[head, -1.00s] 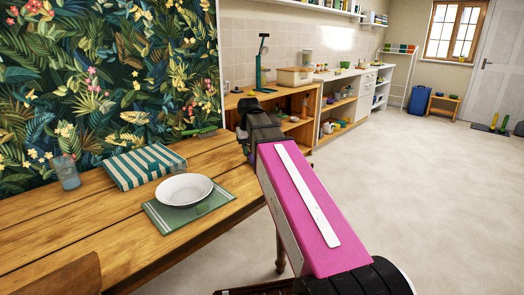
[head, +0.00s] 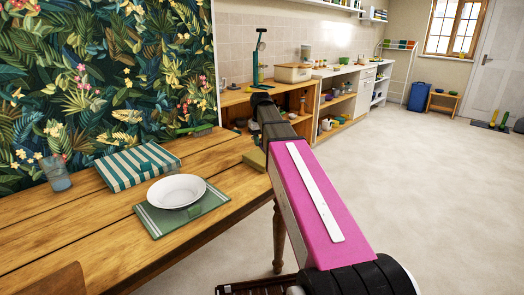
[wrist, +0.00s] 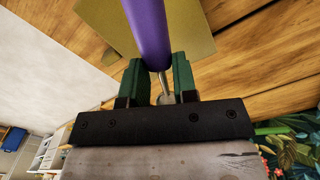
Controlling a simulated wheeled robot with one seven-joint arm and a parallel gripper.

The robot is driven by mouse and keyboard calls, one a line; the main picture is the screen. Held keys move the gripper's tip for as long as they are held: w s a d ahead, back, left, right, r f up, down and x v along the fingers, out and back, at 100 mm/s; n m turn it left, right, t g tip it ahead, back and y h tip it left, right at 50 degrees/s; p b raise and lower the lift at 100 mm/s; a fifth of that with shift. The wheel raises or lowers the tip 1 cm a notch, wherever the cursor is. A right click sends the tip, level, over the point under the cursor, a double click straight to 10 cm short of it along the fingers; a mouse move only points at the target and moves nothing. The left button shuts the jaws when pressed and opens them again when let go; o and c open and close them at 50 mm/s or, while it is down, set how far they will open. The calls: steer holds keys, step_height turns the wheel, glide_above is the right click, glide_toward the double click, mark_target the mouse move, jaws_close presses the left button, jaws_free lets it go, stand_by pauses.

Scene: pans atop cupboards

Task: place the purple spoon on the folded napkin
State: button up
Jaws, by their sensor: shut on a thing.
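My gripper (wrist: 159,82) is shut on the purple spoon (wrist: 149,28), its green fingers on either side of the purple handle. A thin metal part of the spoon shows between the fingers. A flat olive cloth, which looks like the folded napkin (wrist: 100,22), lies on the wooden table behind the spoon in the wrist view. It appears in the head view as an olive patch (head: 255,159) at the table's right end, partly hidden by my arm. I cannot tell the spoon's height above it. In the head view my arm hides the gripper and spoon.
The wooden table (head: 95,215) also bears a white plate (head: 176,191) on a green mat (head: 150,222), a striped teal cloth (head: 125,168), a glass (head: 56,173) and a green-handled item (head: 195,130). Open floor (head: 420,190) lies right of the table.

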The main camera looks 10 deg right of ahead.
mark_target(262, 155)
steer(key=shift+w+d+f, duration=0.15)
steer(key=shift+d+f, duration=0.15)
steer(key=shift+f, duration=1.9)
steer(key=o, duration=0.9)
step_height(262, 155, up, 12)
steer(key=shift+r, duration=0.1)
